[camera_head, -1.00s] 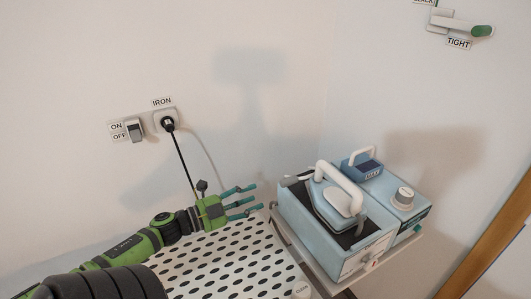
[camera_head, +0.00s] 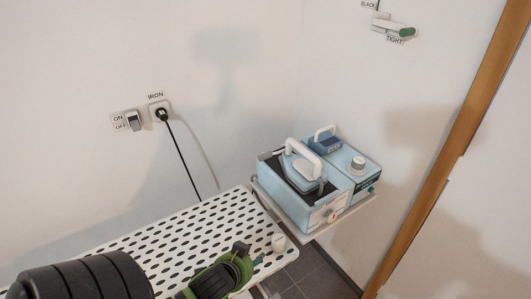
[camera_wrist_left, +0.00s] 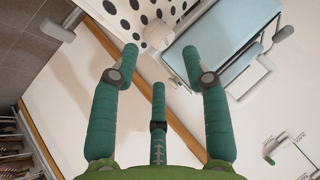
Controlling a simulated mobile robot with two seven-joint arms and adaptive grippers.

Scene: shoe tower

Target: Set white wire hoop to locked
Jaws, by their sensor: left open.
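A white hoop (camera_head: 325,132) stands as an upright arch at the back of the blue steam station (camera_head: 346,172), above a small dark blue label too small to read. It stands behind the iron (camera_head: 303,165) and apart from my gripper. My left gripper (camera_head: 257,262) is low over the front right corner of the ironing board, nearer to me than the station. In the left wrist view (camera_wrist_left: 160,55) its green fingers are spread and empty, with the station's blue side (camera_wrist_left: 228,45) beyond them. My right gripper is not in view.
The station has a grey-white knob (camera_head: 358,163). A wall switch (camera_head: 133,121), a plugged-in cord (camera_head: 178,150) and a SLACK/TIGHT lever (camera_head: 396,29) are on the walls. A wooden edge (camera_head: 455,150) runs at right.

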